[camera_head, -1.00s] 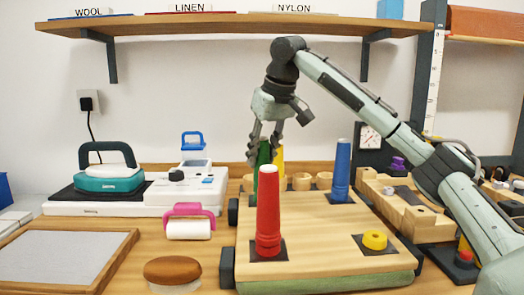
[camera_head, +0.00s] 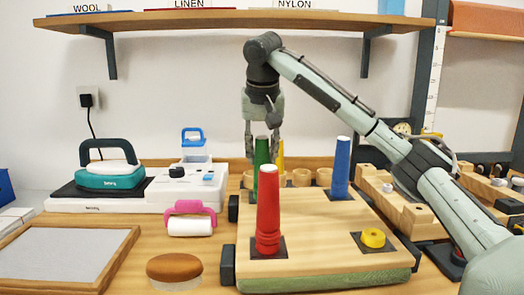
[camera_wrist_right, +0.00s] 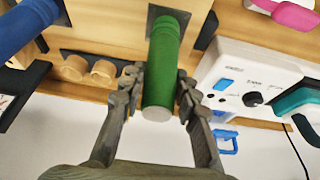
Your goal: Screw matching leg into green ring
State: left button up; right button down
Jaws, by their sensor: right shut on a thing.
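The green leg (camera_head: 262,152) stands upright at the back left of the wooden board, partly behind the red leg (camera_head: 268,212). My right gripper (camera_head: 262,142) is shut on it from above. In the right wrist view the green leg (camera_wrist_right: 162,60) lies between the fingers (camera_wrist_right: 156,92), its pale end toward the camera and its other end at a dark square. The green ring cannot be made out at its foot. A yellow leg (camera_head: 281,150) stands just behind, and a blue leg (camera_head: 340,168) stands to the right. My left gripper is not in view.
A yellow ring (camera_head: 373,238) sits on the front right dark square of the board (camera_head: 320,232). Wooden cups (camera_head: 302,177) line the back. A pink-handled roller (camera_head: 190,220) and a brown pad (camera_head: 174,268) lie left. A shelf (camera_head: 230,24) hangs above.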

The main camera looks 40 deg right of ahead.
jog(key=m, duration=0.2)
jog(key=m+g+h, duration=0.1)
jog(key=m, duration=0.2)
jog(key=shift+r+h, duration=0.2)
jog(key=shift+h, duration=0.1)
jog(key=m+g, duration=0.1)
jog(key=m, duration=0.2)
jog(key=shift+f+m, duration=0.15)
jog(key=shift+m, duration=0.15)
jog(key=c, duration=1.4)
grip_release()
jog(key=shift+o, duration=0.2)
